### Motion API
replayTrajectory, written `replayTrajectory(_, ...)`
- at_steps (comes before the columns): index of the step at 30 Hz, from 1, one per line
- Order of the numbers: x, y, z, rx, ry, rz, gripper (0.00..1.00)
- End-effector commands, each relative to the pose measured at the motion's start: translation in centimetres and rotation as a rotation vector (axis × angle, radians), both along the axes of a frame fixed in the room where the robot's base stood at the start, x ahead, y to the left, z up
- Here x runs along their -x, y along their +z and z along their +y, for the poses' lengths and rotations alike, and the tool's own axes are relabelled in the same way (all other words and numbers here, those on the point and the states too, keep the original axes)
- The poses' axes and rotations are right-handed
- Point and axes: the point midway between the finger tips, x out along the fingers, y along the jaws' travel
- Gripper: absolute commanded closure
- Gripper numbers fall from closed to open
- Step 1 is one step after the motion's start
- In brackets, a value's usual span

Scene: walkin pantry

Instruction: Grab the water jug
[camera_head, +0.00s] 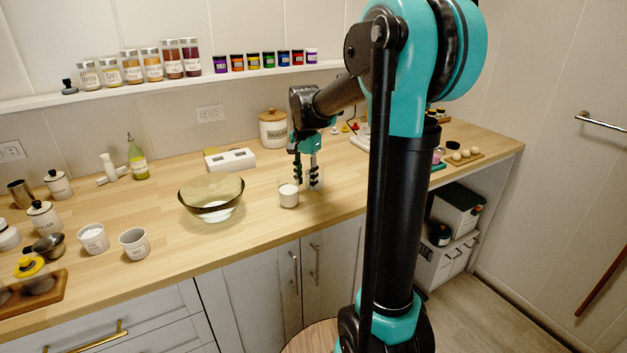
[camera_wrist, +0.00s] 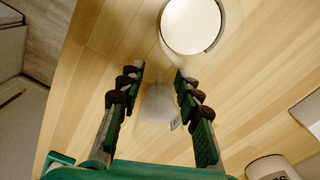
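My gripper (camera_head: 305,182) points down over the wooden counter, fingers spread apart. In the wrist view my gripper (camera_wrist: 159,74) has a clear, see-through vessel (camera_wrist: 157,104) between and below its fingers, with a small label at its side. This looks like the water jug; it also shows faintly as a clear vessel (camera_head: 317,178) behind the fingers in the head view, partly hidden by them. I see no clear finger contact with it. A glass with white contents (camera_head: 288,195) stands just in front of the gripper, and its round white top (camera_wrist: 191,25) shows in the wrist view.
A glass bowl (camera_head: 211,197) stands left of the glass. Eggs (camera_head: 465,154) lie at the right. Cups and jars crowd the left; bare counter lies in front of the bowl.

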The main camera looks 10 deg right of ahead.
Motion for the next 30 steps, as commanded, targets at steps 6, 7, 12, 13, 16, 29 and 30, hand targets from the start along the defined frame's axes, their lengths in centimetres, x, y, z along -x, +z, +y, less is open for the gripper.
replayTrajectory(6, -0.04, -1.25, 0.0, 0.0, 0.0, 0.0, 0.66)
replayTrajectory(7, -0.04, -1.26, 0.0, 0.0, 0.0, 0.0, 0.66)
replayTrajectory(12, -0.04, -1.23, 0.0, 0.0, 0.0, 0.0, 0.71)
replayTrajectory(13, -0.04, -1.23, 0.0, 0.0, 0.0, 0.0, 0.74)
replayTrajectory(16, -0.02, -1.22, 0.01, 0.0, 0.0, 0.0, 0.87)
replayTrajectory(29, -0.02, -1.2, 0.01, 0.0, 0.0, 0.0, 1.0)
replayTrajectory(30, -0.02, -1.2, 0.01, 0.0, 0.0, 0.0, 1.0)
